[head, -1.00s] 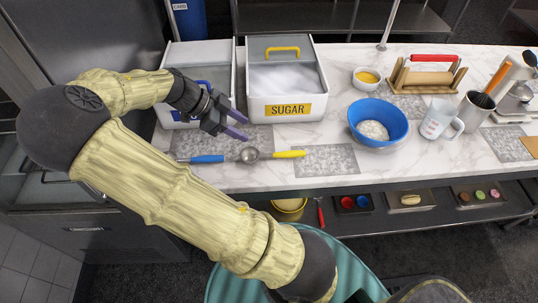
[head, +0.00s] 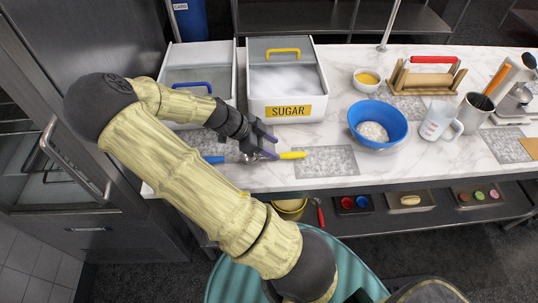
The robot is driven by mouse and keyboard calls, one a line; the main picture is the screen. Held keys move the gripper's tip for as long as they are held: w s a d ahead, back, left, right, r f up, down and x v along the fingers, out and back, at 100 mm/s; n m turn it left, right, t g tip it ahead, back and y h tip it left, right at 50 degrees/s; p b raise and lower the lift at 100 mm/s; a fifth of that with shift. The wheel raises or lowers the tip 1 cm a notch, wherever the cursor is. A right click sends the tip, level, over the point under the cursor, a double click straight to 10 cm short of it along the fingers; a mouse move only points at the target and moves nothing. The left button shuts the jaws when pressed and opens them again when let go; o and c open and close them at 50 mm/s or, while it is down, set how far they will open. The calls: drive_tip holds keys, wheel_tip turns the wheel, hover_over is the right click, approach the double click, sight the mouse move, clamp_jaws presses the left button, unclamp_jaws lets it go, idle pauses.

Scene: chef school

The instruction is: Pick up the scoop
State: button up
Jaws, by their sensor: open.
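The scoop (head: 291,155) lies on the counter in front of the sugar bin. Its yellow end shows to the right of my gripper, and a blue end (head: 213,159) shows to the left; in the earlier view a metal bowl sits between them, now mostly hidden behind my gripper. My gripper (head: 268,146) is open, with its purple fingers over the scoop's middle, near the start of the yellow handle. I cannot tell whether the fingers touch it.
The sugar bin (head: 287,110) and another white bin (head: 229,80) stand behind my gripper. A blue bowl of flour (head: 392,118) is to the right, with a measuring jug (head: 438,120) beyond it. The grey board (head: 328,162) right of the scoop is clear.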

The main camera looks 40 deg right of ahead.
sight(285, 153)
drive_tip(key=shift+s, duration=0.1)
drive_tip(key=shift+w+p+x, duration=0.2)
drive_tip(key=shift+p+x, duration=0.35)
drive_tip(key=shift+x, duration=2.1)
drive_tip(key=shift+d, duration=0.1)
clamp_jaws()
drive_tip(key=shift+r, duration=0.15)
wheel_tip(285, 153, up, 10)
drive_tip(key=shift+b, duration=0.3)
